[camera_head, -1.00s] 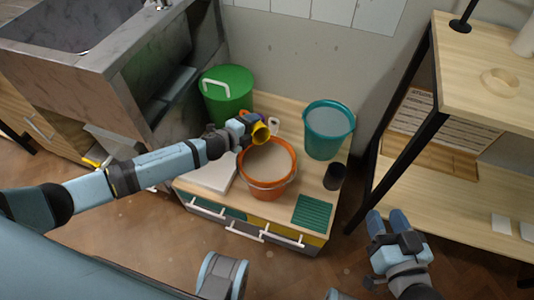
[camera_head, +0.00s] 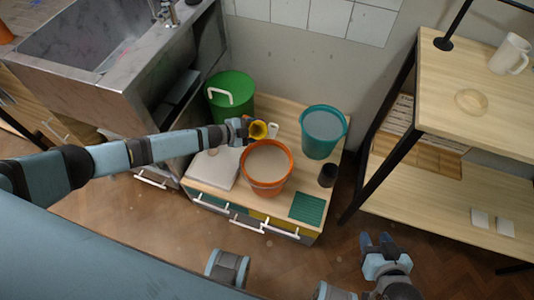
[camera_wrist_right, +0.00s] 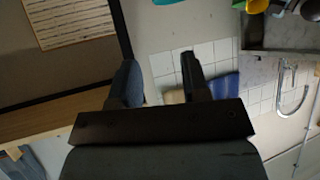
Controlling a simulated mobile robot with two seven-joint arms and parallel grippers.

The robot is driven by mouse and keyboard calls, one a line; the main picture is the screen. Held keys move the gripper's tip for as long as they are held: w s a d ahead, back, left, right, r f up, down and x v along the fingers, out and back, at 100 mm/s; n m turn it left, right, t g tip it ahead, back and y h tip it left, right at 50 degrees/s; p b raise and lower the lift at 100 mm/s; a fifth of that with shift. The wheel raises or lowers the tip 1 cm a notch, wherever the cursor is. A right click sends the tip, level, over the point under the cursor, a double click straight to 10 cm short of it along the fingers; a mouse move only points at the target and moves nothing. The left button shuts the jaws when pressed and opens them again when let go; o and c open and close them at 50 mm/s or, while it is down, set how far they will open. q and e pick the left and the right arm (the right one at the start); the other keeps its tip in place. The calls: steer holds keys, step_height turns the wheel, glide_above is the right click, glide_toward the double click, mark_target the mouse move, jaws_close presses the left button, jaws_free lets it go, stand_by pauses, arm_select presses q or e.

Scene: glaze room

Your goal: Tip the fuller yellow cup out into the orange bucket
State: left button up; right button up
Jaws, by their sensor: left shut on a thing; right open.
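The orange bucket (camera_head: 267,180) stands on the low wooden bench, with greyish contents inside. My left gripper (camera_head: 247,129) is shut on a yellow cup (camera_head: 259,130) at the bucket's back left rim. The cup is tipped on its side, its mouth facing right toward the bucket; I cannot tell what is in it. No second yellow cup is clear in the head view. My right gripper (camera_head: 378,243) is open and empty over the floor at lower right. Its fingers also show in the right wrist view (camera_wrist_right: 160,82).
A green bin (camera_head: 231,98) stands behind left and a teal bucket (camera_head: 323,132) behind right. A dark cup (camera_head: 328,175), a green ribbed mat (camera_head: 307,208) and a pale slab (camera_head: 213,168) lie around the bucket. A wooden shelf (camera_head: 430,190) is at right, a sink (camera_head: 95,40) at upper left.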

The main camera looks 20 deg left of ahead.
mark_target(248, 124)
arm_select(q)
steer(key=shift+w+a+r+n, duration=0.15)
steer(key=shift+w+r+n, duration=0.1)
steer(key=shift+n, duration=0.05)
steer(key=shift+w+a+f+n+g+h+b, duration=0.25)
steer(key=shift+w+f+n+g+h+b, duration=0.1)
steer(key=shift+f+n+h+b, duration=0.15)
steer(key=shift+w+a+f+n+g+h+b, duration=0.3)
steer(key=shift+f+n+g+b, duration=0.1)
steer(key=shift+f, duration=0.15)
steer(key=shift+w+a+r+n+g+h, duration=0.25)
steer(key=shift+r+n+h, duration=0.15)
steer(key=shift+n, duration=0.1)
steer(key=shift+w+a+n+b, duration=0.1)
steer(key=shift+n+b, duration=0.2)
steer(key=shift+b, duration=0.05)
steer(key=shift+w+a+f+n+g+h+b, duration=0.15)
steer(key=shift+f+n+g+h+b, duration=0.2)
steer(key=shift+b, duration=0.3)
steer(key=shift+w+n+h, duration=0.1)
steer(key=shift+n+h, duration=0.15)
steer(key=shift+r, duration=0.1)
arm_select(e)
steer(key=shift+w+a+f+t, duration=0.2)
steer(key=shift+f+t, duration=0.1)
steer(key=shift+f, duration=0.05)
